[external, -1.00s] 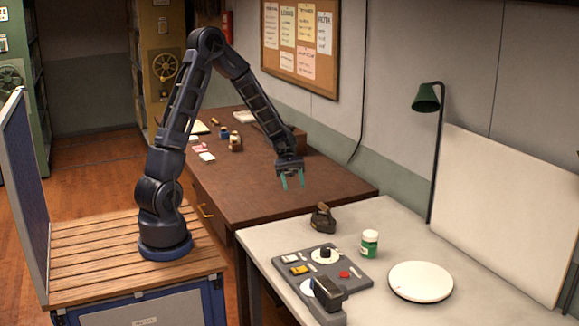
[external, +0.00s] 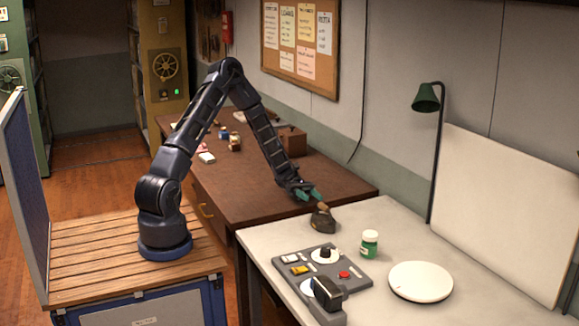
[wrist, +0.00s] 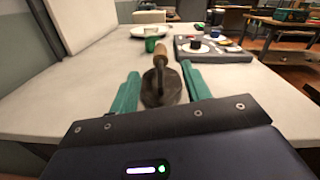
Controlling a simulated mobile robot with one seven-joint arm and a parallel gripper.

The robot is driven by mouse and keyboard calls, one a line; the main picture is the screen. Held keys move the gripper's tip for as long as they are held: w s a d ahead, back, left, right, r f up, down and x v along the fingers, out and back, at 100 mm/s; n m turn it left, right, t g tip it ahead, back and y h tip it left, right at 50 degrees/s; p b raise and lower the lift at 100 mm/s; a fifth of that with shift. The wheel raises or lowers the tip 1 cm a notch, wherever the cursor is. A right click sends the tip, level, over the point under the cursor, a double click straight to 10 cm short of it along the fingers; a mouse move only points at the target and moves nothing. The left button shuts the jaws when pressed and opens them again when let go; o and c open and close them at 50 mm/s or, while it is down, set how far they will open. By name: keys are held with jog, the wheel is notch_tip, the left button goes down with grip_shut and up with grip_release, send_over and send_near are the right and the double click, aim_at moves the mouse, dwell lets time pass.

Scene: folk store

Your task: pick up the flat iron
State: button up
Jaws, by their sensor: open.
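The flat iron (external: 323,220) is small and dark with a wooden-looking handle. It stands on the light grey table near its back left edge. My gripper (external: 310,194) is just behind and above it in the external view, tilted towards it, with green fingers. In the wrist view the flat iron (wrist: 161,82) sits between the two open fingers of my gripper (wrist: 160,85), its handle pointing away. Whether the fingers touch it cannot be told.
On the light grey table (external: 400,228) stand a green jar (external: 369,243), a white round plate (external: 420,282) and a grey control panel (external: 300,268) with knobs. A brown desk (external: 240,190) adjoins.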

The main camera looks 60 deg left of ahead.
aim_at(324, 206)
jog(key=d, duration=0.9)
jog(key=shift+w+d+f, duration=0.15)
jog(key=shift+d+f, duration=0.1)
jog(key=shift+c, duration=0.5)
grip_shut()
dwell(0.7)
